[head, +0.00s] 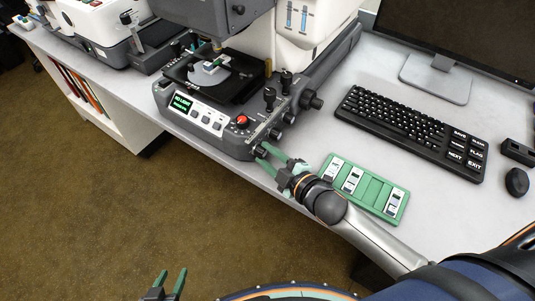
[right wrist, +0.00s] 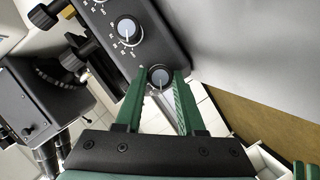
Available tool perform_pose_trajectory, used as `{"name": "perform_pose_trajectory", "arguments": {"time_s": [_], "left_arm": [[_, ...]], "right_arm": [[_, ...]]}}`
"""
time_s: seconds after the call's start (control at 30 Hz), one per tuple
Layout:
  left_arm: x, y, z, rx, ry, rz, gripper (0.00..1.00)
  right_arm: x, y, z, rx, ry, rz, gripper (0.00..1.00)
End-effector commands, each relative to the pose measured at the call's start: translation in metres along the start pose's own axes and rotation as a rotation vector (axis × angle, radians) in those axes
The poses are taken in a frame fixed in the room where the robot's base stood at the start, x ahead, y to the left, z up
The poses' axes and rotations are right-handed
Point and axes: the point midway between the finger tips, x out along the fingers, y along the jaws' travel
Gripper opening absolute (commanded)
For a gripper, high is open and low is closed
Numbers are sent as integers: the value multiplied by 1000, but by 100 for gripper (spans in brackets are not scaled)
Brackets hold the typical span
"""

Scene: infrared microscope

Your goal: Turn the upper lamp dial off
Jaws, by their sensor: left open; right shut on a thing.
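The microscope (head: 232,145) stands on the bench with a side panel of dark round dials. My right gripper (head: 262,153) is at the near end of this panel. In the right wrist view its green fingers are shut on a small dark dial with a grey face (right wrist: 159,77), one finger on each side. A second dial (right wrist: 127,30), with a white pointer and printed marks around it, sits beside it on the same panel, free of the fingers. I cannot read which dial is the upper lamp's. My left gripper (head: 171,281) is open and empty, low over the floor.
A green slide tray (head: 372,190) lies right of my right gripper. A keyboard (head: 410,130), a mouse (head: 517,182) and a monitor (head: 465,35) are further right.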

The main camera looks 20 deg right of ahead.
Motion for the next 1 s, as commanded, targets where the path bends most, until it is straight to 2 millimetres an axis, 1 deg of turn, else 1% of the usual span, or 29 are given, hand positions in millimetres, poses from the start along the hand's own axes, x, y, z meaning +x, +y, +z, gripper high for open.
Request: {"name": "perform_pose_trajectory", "arguments": {"time_s": [0.23,0.47,0.5,0.73,1.0], "left_arm": [[0,3,-5,0,9,6,50],[0,3,-5,0,10,6,50],[0,3,-5,0,10,6,50],[0,3,-5,0,9,5,50],[0,2,-3,0,5,3,50]], "right_arm": [[0,0,-1,-13,2,5,0],[0,0,-1,-13,2,4,0],[0,0,-1,-13,2,4,43],[0,0,0,-11,1,5,68],[-1,0,0,-11,0,4,68]]}}
